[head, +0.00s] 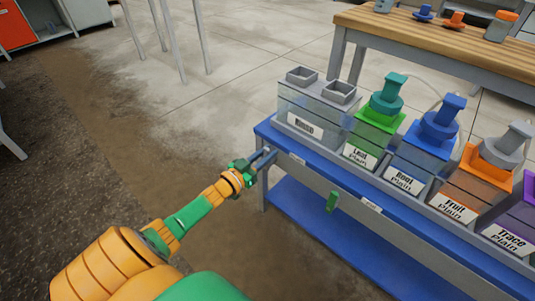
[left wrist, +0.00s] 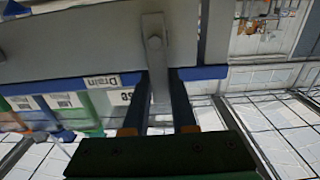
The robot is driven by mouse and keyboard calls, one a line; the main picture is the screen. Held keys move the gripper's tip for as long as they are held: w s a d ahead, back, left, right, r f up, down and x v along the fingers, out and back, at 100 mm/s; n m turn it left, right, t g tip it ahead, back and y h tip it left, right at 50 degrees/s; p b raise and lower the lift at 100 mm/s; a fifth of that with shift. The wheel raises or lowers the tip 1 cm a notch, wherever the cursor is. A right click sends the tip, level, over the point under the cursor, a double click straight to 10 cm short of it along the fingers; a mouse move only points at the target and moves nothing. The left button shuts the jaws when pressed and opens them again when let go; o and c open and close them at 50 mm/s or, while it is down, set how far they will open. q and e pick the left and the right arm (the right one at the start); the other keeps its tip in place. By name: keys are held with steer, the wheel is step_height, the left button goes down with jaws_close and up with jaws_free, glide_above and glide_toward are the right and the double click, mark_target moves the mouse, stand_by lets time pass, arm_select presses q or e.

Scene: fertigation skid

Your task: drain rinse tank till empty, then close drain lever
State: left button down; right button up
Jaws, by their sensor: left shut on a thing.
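The rinse tank (head: 311,108), a pale translucent box with two grey square openings on top, stands at the left end of the blue-topped skid. Its liquid level cannot be made out. My left gripper (head: 264,158) is at the skid's left front corner, below the tank. In the left wrist view the grey drain lever (left wrist: 154,62) has a bolt at its pivot and runs between the two dark fingers (left wrist: 158,100), which are shut on it. The lever is mostly hidden in the head view. My right gripper is not in view.
Tanks marked Leaf (head: 365,140), Root (head: 412,160), Fruit (head: 465,190) and Trace line the skid (head: 330,178). A wooden bench (head: 440,45) stands behind. The floor to the left is clear.

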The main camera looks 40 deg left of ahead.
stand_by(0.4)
arm_select(q)
steer(key=c, duration=0.7)
jaws_free()
steer(key=shift+s, duration=0.2)
steer(key=s+p, duration=0.1)
steer(key=s, duration=0.3)
steer(key=s+p, duration=0.1)
steer(key=s, duration=0.1)
steer(key=shift+s+a+p, duration=0.3)
steer(key=shift+s+a, duration=0.05)
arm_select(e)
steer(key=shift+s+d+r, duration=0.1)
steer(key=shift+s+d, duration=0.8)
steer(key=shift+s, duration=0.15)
